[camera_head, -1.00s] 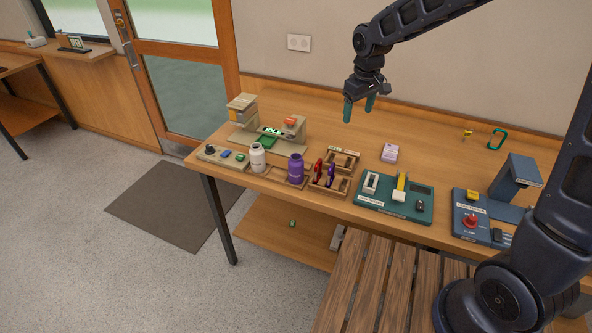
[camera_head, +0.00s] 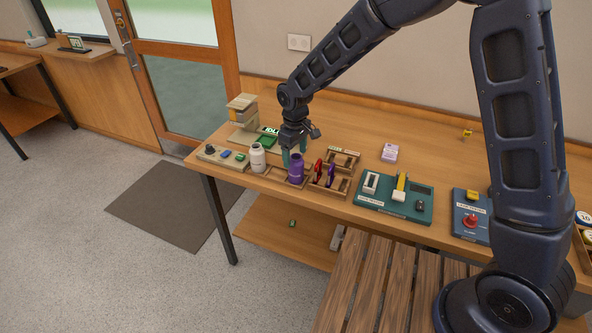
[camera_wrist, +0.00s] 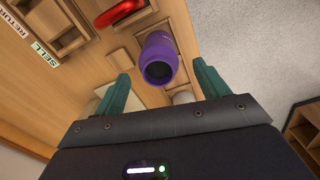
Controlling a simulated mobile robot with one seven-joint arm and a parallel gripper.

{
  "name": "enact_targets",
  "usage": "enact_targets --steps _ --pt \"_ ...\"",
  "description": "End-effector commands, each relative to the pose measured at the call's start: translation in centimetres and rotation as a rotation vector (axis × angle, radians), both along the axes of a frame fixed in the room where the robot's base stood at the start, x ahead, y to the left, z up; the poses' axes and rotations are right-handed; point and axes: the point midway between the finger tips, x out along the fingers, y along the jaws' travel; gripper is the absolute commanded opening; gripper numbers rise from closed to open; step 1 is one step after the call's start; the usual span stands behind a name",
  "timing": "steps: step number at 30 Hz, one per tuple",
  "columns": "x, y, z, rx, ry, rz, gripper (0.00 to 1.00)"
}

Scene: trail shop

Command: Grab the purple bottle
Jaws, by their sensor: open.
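The purple bottle (camera_head: 296,172) stands upright in a wooden tray (camera_head: 273,176) near the table's front edge. It also shows in the wrist view (camera_wrist: 159,58), its dark round top facing the camera. My gripper (camera_head: 293,155) is just above and behind the bottle in the head view. In the wrist view my gripper (camera_wrist: 162,92) has its two green fingers apart, with the bottle ahead of the gap between them. Nothing is held. Contact between fingers and bottle cannot be made out.
A white bottle (camera_head: 257,158) stands left of the purple one. A wooden rack (camera_head: 343,160) with red and purple items is close on the right. A green-grey station (camera_head: 396,203) lies farther right. A device with a beige top (camera_head: 242,104) stands behind left.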

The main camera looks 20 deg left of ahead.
Motion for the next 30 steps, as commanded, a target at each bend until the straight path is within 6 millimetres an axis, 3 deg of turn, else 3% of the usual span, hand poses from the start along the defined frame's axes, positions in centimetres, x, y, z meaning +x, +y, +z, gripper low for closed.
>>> enact_targets --steps 10,18,26,30 --pt "-0.1 -0.1 -2.7 -0.002 0.0 0.001 0.74" --pt "0.0 -0.2 -6.2 -0.002 0.0 0.0 0.74" --pt "0.0 -0.2 -6.7 0.0 0.0 0.0 0.74" --pt "0.0 -0.2 -6.7 0.0 0.0 -0.001 0.5"
